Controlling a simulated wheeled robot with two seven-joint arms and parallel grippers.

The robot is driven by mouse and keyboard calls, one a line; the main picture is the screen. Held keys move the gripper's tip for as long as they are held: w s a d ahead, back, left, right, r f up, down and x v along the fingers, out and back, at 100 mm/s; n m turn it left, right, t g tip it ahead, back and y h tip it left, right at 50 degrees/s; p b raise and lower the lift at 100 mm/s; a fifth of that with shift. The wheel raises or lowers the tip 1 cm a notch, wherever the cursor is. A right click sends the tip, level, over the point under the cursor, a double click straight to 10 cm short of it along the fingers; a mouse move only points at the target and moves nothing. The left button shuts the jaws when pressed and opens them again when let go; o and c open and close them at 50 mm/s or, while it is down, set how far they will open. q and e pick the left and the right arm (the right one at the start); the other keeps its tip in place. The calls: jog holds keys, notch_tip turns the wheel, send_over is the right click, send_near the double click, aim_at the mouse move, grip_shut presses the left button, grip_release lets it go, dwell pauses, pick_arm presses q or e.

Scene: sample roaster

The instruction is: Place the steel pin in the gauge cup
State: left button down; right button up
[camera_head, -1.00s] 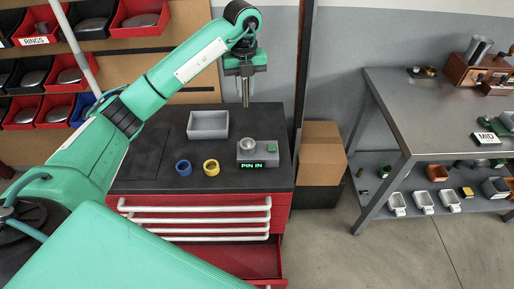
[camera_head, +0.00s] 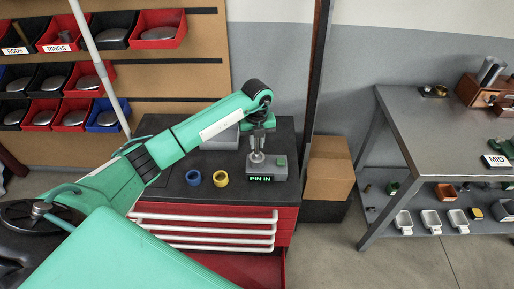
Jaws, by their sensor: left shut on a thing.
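My left gripper (camera_head: 258,147) is directly above the gauge (camera_head: 268,169), pointing down, and is shut on the slim grey steel pin. The pin is mostly hidden by the fingers. The gauge cup (camera_head: 257,162) is a small round steel cup on top of the grey gauge block. The fingertips are right over the cup. I cannot tell whether the pin's lower end is inside it. The gauge's green display reads "PIN IN". My right gripper is not in view.
A blue ring (camera_head: 193,178) and a yellow ring (camera_head: 221,179) lie left of the gauge on the dark cabinet top (camera_head: 180,192). A grey tray (camera_head: 221,139) stands behind, partly hidden by my arm. A cardboard box (camera_head: 328,172) stands right of the cabinet.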

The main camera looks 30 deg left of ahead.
aim_at(257, 149)
pick_arm(q)
notch_tip(257, 149, down, 4)
jog(key=shift+r, duration=0.2)
jog(key=shift+f, duration=0.1)
jog(key=c, duration=1.3)
grip_release()
jog(key=shift+c, duration=0.2)
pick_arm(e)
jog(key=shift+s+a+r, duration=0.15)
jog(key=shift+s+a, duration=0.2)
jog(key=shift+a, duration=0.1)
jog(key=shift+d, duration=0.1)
